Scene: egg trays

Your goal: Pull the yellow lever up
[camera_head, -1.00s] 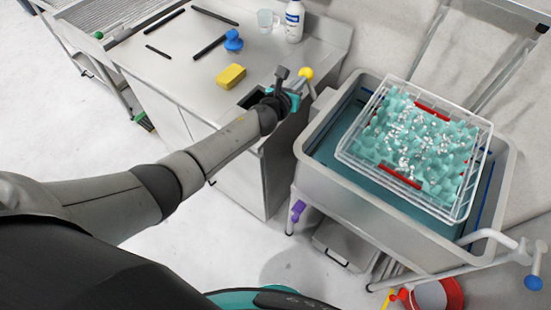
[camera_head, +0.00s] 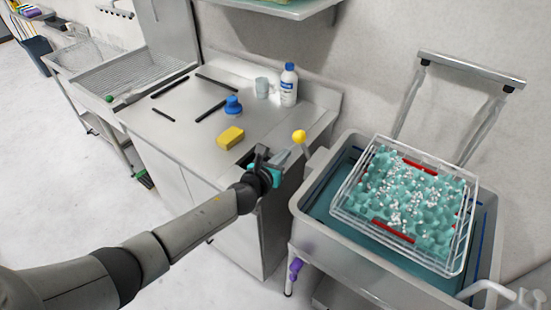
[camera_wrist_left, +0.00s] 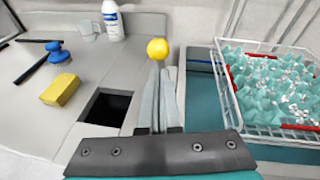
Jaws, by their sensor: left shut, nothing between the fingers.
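The yellow lever knob (camera_head: 299,136) stands at the right edge of the metal counter, beside the sink basin. It also shows in the left wrist view (camera_wrist_left: 158,49), just beyond my fingertips. My left gripper (camera_head: 287,158) is shut and empty, with its fingers pointing at the area just below the knob. In the left wrist view the closed fingers (camera_wrist_left: 158,85) overlap the lever's stem, which is mostly hidden. I cannot tell whether the fingers touch the lever. My right gripper is not in view.
A grey basin (camera_head: 312,238) holds a wire crate (camera_head: 342,205) of teal trays at the right. A yellow sponge (camera_head: 230,138), blue brush (camera_head: 233,105), cup (camera_head: 262,87) and white bottle (camera_head: 289,86) stand on the counter (camera_head: 185,125). A dark square opening (camera_wrist_left: 105,107) lies left of the fingers.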

